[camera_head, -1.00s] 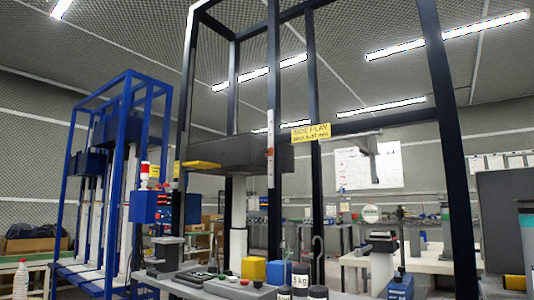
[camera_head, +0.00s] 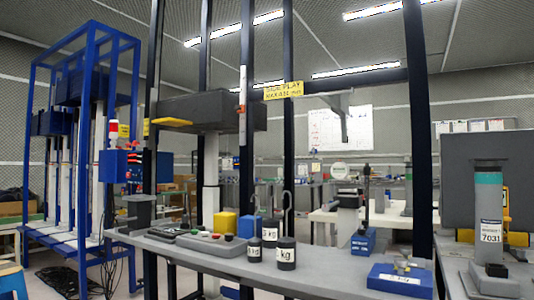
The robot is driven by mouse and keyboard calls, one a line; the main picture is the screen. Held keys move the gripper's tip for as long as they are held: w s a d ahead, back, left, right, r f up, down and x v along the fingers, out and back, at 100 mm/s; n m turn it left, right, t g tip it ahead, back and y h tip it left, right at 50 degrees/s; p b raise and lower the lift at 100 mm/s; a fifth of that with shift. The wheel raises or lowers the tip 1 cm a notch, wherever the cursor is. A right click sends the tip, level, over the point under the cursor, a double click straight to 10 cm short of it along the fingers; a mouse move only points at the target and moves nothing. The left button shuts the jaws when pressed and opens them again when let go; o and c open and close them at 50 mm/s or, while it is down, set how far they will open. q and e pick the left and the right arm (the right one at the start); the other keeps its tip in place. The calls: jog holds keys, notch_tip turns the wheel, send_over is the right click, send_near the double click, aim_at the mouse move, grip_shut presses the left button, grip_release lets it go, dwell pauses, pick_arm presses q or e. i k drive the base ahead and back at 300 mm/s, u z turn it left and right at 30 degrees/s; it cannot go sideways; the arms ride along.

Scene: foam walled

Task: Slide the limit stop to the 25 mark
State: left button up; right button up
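A narrow white scale strip (camera_head: 243,82) runs down a dark post of the tall frame, left of the picture's middle. A small red-orange piece (camera_head: 242,111) sits on the strip below its middle; it may be the limit stop, but it is too small to tell. The marks and numbers on the strip cannot be read, so I cannot tell where 25 lies. Neither of my grippers is in view.
A grey bench (camera_head: 215,254) crosses in front of the frame. It holds black weights (camera_head: 287,254), a yellow block (camera_head: 224,222) and a blue device (camera_head: 400,280). A blue frame (camera_head: 82,150) stands left.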

aim_at(240, 109)
jog(key=k, duration=0.55)
jog(key=u, duration=0.55)
jog(key=i, duration=0.9)
jog(key=z, duration=0.8)
jog(key=i, duration=0.55)
jog(key=z, duration=0.6)
